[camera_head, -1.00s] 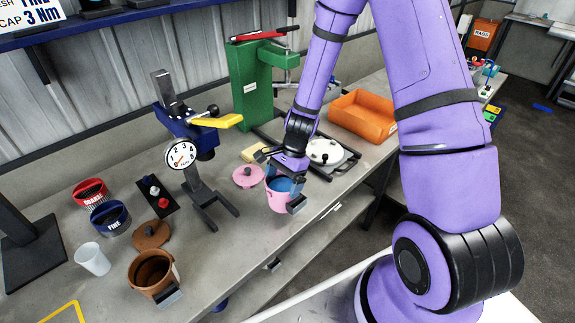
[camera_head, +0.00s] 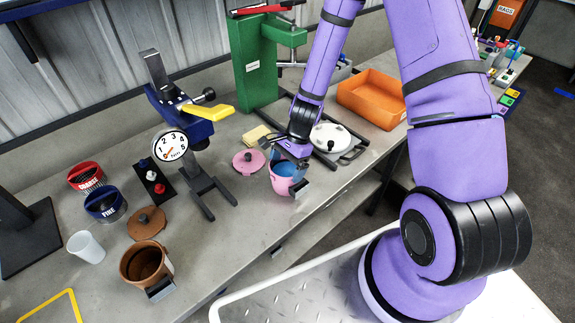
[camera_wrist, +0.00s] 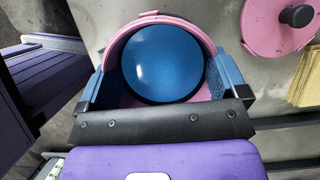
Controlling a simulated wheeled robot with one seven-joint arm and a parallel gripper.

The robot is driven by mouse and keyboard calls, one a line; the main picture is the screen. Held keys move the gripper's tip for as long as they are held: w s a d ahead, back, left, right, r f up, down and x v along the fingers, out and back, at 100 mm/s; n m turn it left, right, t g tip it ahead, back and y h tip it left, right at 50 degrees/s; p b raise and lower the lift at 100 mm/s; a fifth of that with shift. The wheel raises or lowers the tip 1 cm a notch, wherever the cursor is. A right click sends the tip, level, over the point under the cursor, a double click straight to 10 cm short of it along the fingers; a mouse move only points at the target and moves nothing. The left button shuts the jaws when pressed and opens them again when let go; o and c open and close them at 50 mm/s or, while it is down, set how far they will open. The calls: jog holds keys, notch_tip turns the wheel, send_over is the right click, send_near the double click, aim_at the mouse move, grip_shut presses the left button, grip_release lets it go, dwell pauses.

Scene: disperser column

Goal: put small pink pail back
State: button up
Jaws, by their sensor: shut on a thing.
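The small pink pail (camera_head: 281,184) is near the front edge of the bench, with blue contents inside. In the wrist view the pail's pink rim (camera_wrist: 150,22) curves around a smooth blue surface (camera_wrist: 162,62). My gripper (camera_head: 290,170) is shut on the pail, with a blue-grey finger on each side of it in the wrist view (camera_wrist: 160,90). The pail looks upright. I cannot tell whether its base touches the bench. The pink lid (camera_head: 249,160) with a dark knob lies on the bench just left of the pail; it also shows in the wrist view (camera_wrist: 275,28).
The disperser (camera_head: 186,120) with its dial stands left of the pail. A yellow sponge (camera_head: 257,134), white round plate (camera_head: 328,137) and orange tray (camera_head: 372,97) are behind.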

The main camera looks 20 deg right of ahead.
jog(key=shift+f, duration=0.15)
jog(key=o, duration=1.4)
jog(key=s+d+r+n+t+h, duration=0.1)
jog(key=d+r+n, duration=0.1)
jog(key=r, duration=1)
jog(key=d+r+n+t, duration=0.1)
jog(key=d+r+n, duration=0.1)
jog(key=r, duration=0.9)
jog(key=s+d+r+n+t+h, duration=0.1)
jog(key=s+r+n, duration=0.2)
jog(key=s+r, duration=0.3)
jog(key=s+d+r+n+t+h, duration=0.1)
jog(key=s+r+n+t, duration=0.1)
jog(key=s+r+n, duration=0.2)
jog(key=s+d+r+n+t+h, duration=0.1)
jog(key=s+r+n, duration=0.2)
jog(key=s+r, duration=0.6)
jog(key=shift+s+r+t, duration=0.3)
jog(key=shift+s+r, duration=0.05)
jog(key=shift+s, duration=0.2)
